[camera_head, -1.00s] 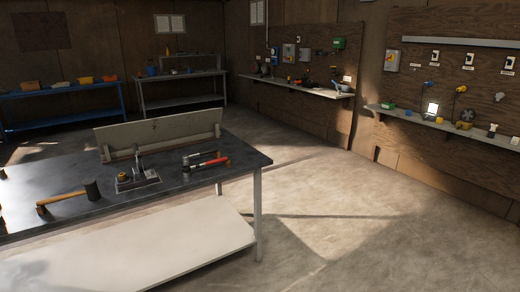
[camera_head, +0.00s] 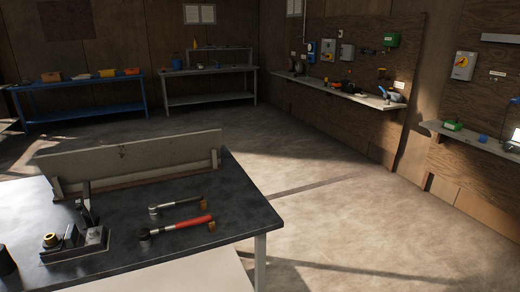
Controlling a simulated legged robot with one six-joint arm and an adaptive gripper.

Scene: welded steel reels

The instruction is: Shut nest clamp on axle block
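A small clamp fixture (camera_head: 76,243) sits on the dark bench top (camera_head: 195,240) at the lower left. It has a flat dark base, a lever (camera_head: 87,203) that stands up, and a brass-coloured round piece (camera_head: 50,240) at its left. The lever looks raised. I cannot tell at this size which part is the axle block or whether the nest clamp is touching it. My gripper is not in view.
A low upright board (camera_head: 130,160) stands along the bench's back. A dark hammer head (camera_head: 6,262) shows at the left edge. Open floor (camera_head: 330,220) lies right of the bench.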

